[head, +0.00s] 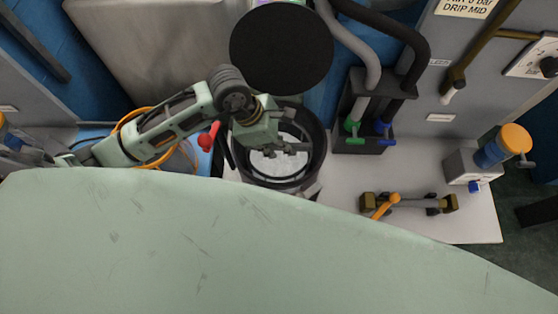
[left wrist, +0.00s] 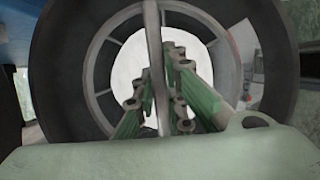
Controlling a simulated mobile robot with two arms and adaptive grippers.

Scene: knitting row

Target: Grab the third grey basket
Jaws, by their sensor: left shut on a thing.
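A grey basket (head: 270,168) with a pale round bottom sits inside a dark round housing (head: 318,160) in the head view. The left wrist view shows the basket (left wrist: 104,68) from above, with a thin grey bar (left wrist: 152,25) across its opening. My left gripper (head: 290,147) is over the opening. In the left wrist view, its green fingers (left wrist: 160,78) are shut on the bar, one on each side. The fingers hide part of the bar and the bottom. I see no other grey basket. My right gripper is not in view.
A black round disc (head: 282,48) stands just behind the housing. To the right are a black holder (head: 362,112) with hoses, a pipe fitting with an orange lever (head: 386,206), and an orange-capped blue filter (head: 492,152). The pale bench (head: 345,180) is bare between them.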

